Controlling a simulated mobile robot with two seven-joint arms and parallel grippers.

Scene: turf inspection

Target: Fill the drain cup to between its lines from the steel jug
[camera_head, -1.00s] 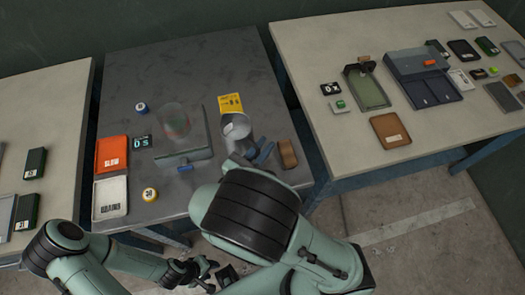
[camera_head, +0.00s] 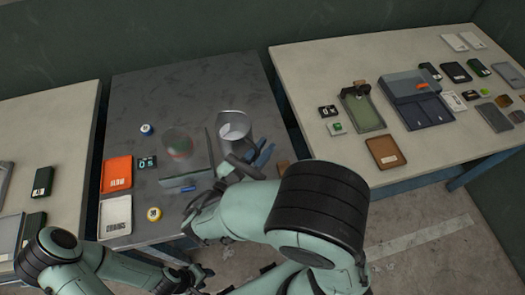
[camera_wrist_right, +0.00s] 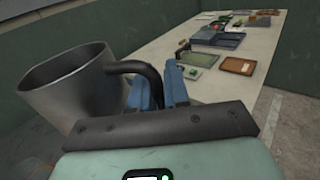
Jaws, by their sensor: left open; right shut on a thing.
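The drain cup (camera_head: 181,146) is a clear cup with red and green marks, upright on a grey stand (camera_head: 186,180) on the dark table. The steel jug (camera_head: 235,127) is to its right, apart from it. My right gripper (camera_head: 260,155) is shut on the jug's handle, and its blue fingers show beside it. The right wrist view shows the jug (camera_wrist_right: 62,95) and the fingers (camera_wrist_right: 158,90) at the dark handle (camera_wrist_right: 148,72). The jug appears raised, roughly upright. My left gripper (camera_head: 195,277) is open and empty at the bottom, near the table's front edge.
A brown block (camera_head: 283,168) is at right. The back of the table is clear.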

